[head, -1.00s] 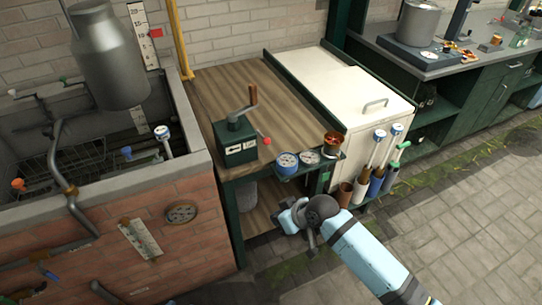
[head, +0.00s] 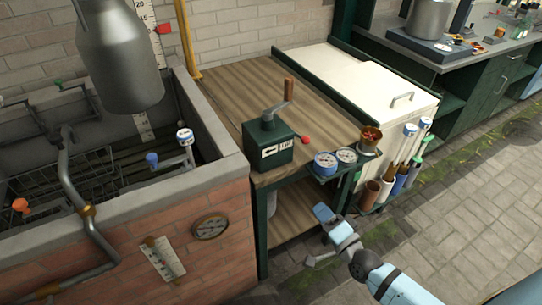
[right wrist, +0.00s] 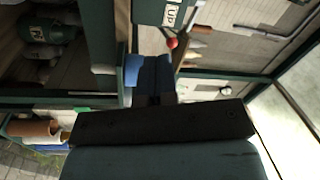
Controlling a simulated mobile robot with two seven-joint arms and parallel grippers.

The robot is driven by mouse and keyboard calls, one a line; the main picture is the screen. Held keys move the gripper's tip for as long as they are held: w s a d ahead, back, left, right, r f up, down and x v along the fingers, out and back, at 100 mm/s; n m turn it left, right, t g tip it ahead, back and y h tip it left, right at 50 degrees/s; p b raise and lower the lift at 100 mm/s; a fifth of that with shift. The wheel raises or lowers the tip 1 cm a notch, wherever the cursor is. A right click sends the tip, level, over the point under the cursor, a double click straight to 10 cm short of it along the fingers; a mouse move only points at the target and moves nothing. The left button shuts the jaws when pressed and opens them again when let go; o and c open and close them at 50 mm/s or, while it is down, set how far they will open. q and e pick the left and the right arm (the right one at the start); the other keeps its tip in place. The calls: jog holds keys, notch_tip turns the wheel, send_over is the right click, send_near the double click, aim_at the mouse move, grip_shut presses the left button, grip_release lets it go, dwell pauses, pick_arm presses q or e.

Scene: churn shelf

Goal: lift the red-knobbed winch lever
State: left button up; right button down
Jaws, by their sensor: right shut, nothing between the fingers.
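The winch is a dark green box (head: 268,145) with label plates and a brown-handled crank, standing on the wooden bench top. Its lever shows as a red knob (head: 305,140) at the box's right side. In the right wrist view the red knob (right wrist: 172,43) is just below the "UP" label, beyond the fingers. My right gripper (head: 322,212) has blue fingers, which also show in the right wrist view (right wrist: 148,72). It is shut and empty, apart from the knob, below and in front of it near the bench's front edge. My left gripper is out of view.
Round gauges (head: 326,163) and a copper-coloured cup (head: 370,139) sit on a ledge right of the knob. Tubes holding tools (head: 386,188) hang farther right. A brick tank (head: 180,215) stands left. The paved floor at right is clear.

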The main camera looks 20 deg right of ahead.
jog(key=w+d+r+m+t+h, duration=0.25)
jog(key=w+d+m, duration=0.2)
jog(key=m, duration=0.25)
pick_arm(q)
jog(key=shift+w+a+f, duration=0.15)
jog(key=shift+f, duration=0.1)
pick_arm(e)
jog(key=x, duration=1.2)
jog(key=shift+w+d+f, duration=0.15)
jog(key=shift+w+d, duration=0.05)
jog(key=shift+d, duration=0.3)
jog(key=shift+h, duration=0.25)
